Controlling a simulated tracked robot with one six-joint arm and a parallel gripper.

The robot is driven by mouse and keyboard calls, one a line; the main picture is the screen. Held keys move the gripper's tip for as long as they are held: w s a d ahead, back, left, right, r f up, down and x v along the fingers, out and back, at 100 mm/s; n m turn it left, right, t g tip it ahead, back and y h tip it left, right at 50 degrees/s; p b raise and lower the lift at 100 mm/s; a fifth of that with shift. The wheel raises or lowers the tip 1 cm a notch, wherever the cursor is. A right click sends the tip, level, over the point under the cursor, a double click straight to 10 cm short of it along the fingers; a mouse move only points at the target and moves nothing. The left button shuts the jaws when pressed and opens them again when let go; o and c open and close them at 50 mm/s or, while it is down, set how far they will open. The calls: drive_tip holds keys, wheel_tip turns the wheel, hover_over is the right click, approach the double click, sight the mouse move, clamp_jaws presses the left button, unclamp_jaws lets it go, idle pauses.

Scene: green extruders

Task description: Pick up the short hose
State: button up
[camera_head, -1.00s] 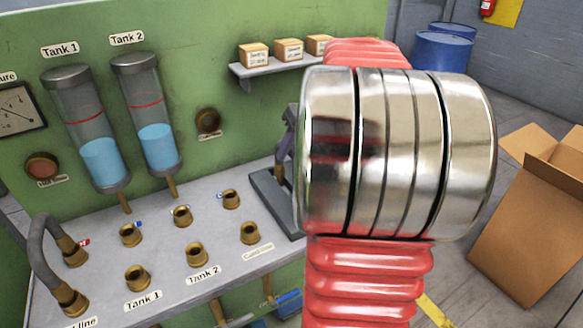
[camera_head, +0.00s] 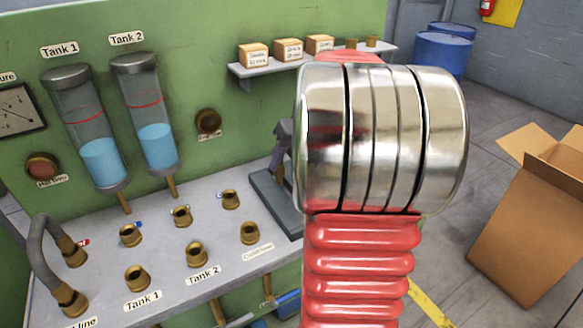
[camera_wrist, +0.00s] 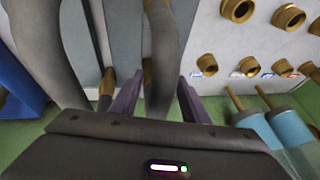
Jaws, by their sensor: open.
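In the wrist view a grey hose (camera_wrist: 164,45) with a brass end passes between the two purple fingers of my gripper (camera_wrist: 159,85). The fingers are open, with a gap visible on each side of the hose. A thicker grey hose (camera_wrist: 50,55) lies to the left, outside the fingers; I cannot tell for certain which is the short one. In the head view my red and chrome arm hides most of the gripper; only a purple part (camera_head: 281,150) shows beside the dark grey stand (camera_head: 272,200). A curved grey hose (camera_head: 42,238) with brass ends sits on the bench's left.
Several brass ports (camera_head: 196,254) stand on the grey bench (camera_head: 90,285). Two tanks (camera_head: 146,120) with blue liquid hang on the green wall. A shelf (camera_head: 262,67) holds small boxes. A cardboard box (camera_head: 525,235) and blue barrels (camera_head: 440,55) are to the right.

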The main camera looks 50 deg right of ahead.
drive_tip(key=shift+c, duration=0.4)
clamp_jaws()
